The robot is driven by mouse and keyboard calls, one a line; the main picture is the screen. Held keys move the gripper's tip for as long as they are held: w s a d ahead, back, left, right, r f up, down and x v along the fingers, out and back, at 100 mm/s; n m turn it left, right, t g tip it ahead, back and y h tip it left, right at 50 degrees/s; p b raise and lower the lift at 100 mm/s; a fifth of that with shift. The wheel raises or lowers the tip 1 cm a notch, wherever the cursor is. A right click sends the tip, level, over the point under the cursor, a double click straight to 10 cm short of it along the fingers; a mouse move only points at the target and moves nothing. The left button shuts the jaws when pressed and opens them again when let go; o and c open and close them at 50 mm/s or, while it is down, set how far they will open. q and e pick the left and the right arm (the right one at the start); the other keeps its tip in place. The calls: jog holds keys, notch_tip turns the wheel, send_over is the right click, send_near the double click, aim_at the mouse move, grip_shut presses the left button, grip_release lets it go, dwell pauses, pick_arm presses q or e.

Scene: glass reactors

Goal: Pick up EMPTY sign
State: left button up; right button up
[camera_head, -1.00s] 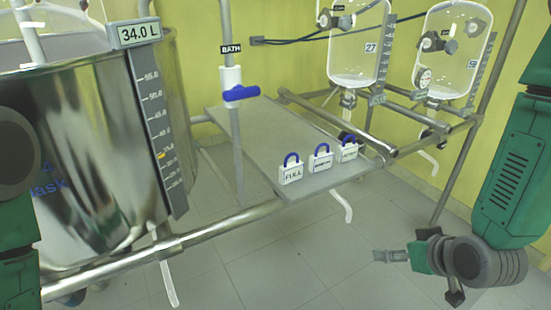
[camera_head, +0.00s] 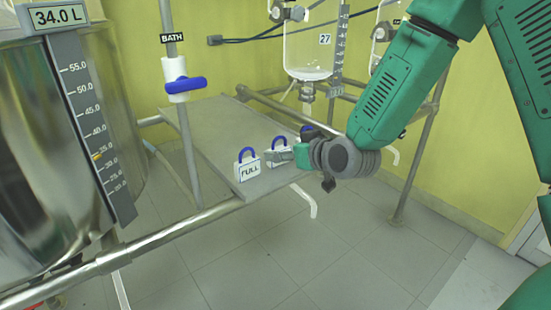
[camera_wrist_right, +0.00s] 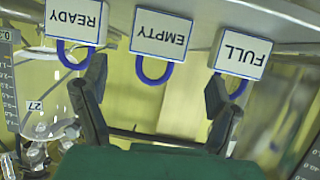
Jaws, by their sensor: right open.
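The EMPTY sign (camera_wrist_right: 161,34) is a white padlock-shaped tag with a blue loop. In the wrist view it appears upside down, between the READY sign (camera_wrist_right: 76,20) and the FULL sign (camera_wrist_right: 241,53). In the head view the EMPTY sign (camera_head: 279,144) is partly hidden by my right gripper (camera_head: 277,155), beside the FULL sign (camera_head: 248,171). My right gripper's fingers (camera_wrist_right: 156,75) are spread wide in the wrist view, with the EMPTY sign's loop between them and nothing gripped. The READY sign is mostly hidden in the head view. My left gripper is out of view.
The signs stand along the edge of a grey shelf (camera_head: 215,125). A pipe with a blue-handled BATH valve (camera_head: 185,84) rises at its left. A steel tank (camera_head: 70,130) stands at far left, and a glass vessel (camera_head: 313,50) hangs behind.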

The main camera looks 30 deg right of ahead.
aim_at(277, 148)
jog(key=shift+w+d+f, duration=0.2)
jog(key=shift+d+f, duration=0.05)
jog(key=shift+d, duration=0.05)
jog(key=b+x, duration=0.1)
jog(key=x, duration=0.1)
jog(key=b+x, duration=0.1)
jog(key=x, duration=0.1)
jog(key=shift+w+d+f, duration=0.1)
jog(key=shift+f, duration=0.35)
jog(key=shift+w+a, duration=0.2)
jog(key=shift+w, duration=0.05)
jog(key=shift+a+r, duration=0.15)
jog(key=shift+a, duration=0.05)
jog(key=shift+d, duration=0.3)
jog(key=c, duration=1.3)
jog(key=shift+d, duration=0.15)
